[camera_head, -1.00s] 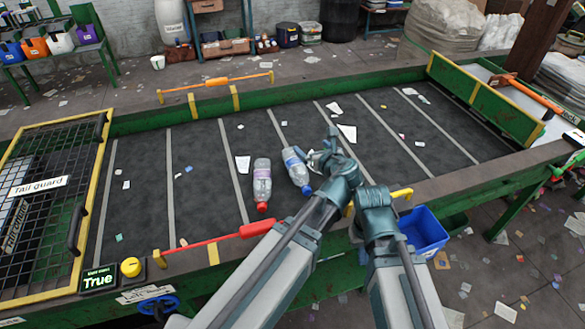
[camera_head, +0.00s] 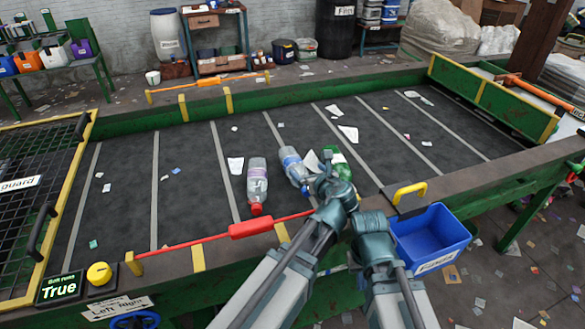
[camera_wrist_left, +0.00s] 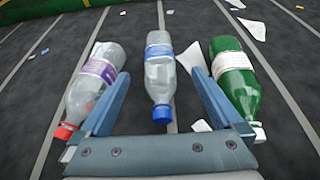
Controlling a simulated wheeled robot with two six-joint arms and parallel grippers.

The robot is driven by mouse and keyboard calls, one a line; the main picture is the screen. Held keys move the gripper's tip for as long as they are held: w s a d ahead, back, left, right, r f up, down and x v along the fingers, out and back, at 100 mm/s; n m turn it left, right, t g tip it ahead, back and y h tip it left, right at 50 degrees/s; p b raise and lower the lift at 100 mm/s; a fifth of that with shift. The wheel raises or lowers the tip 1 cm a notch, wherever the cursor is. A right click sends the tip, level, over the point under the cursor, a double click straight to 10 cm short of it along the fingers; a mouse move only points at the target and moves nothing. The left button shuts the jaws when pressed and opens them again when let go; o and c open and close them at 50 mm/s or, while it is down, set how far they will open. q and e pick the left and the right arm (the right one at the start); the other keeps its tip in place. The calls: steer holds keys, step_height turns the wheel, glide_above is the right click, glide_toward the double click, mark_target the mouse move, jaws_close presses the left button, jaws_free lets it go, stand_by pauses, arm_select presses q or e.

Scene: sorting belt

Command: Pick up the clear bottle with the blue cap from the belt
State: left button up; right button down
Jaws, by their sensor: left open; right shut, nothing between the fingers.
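The clear bottle with the blue cap (camera_head: 292,165) lies on the belt with its cap toward my side. In the left wrist view the blue-capped bottle (camera_wrist_left: 160,62) shows between the finger lines. My left gripper (camera_head: 322,168) is open and above the belt, just right of the bottle in the head view. Its spread fingers (camera_wrist_left: 160,78) also show in the wrist view, with no visible grip on the bottle. My right arm is folded low beside the left; its fingers cannot be made out.
A red-capped clear bottle (camera_head: 257,182) lies left of the blue-capped one. A green bottle (camera_wrist_left: 234,75) lies right of it, partly hidden by my left arm in the head view. Paper scraps lie around. A red bar (camera_head: 250,228) and blue bin (camera_head: 430,238) are at the near edge.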

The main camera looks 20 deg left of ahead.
mark_target(294, 161)
arm_select(q)
steer(key=b+x, duration=0.2)
steer(key=x, duration=0.4)
steer(key=shift+w+a+f, duration=0.1)
steer(key=shift+w+f, duration=0.15)
steer(key=shift+w+a+f+b, duration=0.15)
steer(key=shift+w+a+b, duration=0.15)
steer(key=shift+w+a, duration=0.15)
steer(key=shift+w, duration=0.1)
steer(key=b+x, duration=0.2)
steer(key=x, duration=0.2)
steer(key=shift+a+f, duration=0.1)
steer(key=shift+f, duration=0.05)
steer(key=shift+w+a+f, duration=0.1)
steer(key=shift+w+a, duration=0.15)
steer(key=shift+w, duration=0.1)
steer(key=shift+s, duration=0.1)
steer(key=shift+c, duration=0.3)
steer(key=c, duration=1.2)
steer(key=shift+o, duration=0.2)
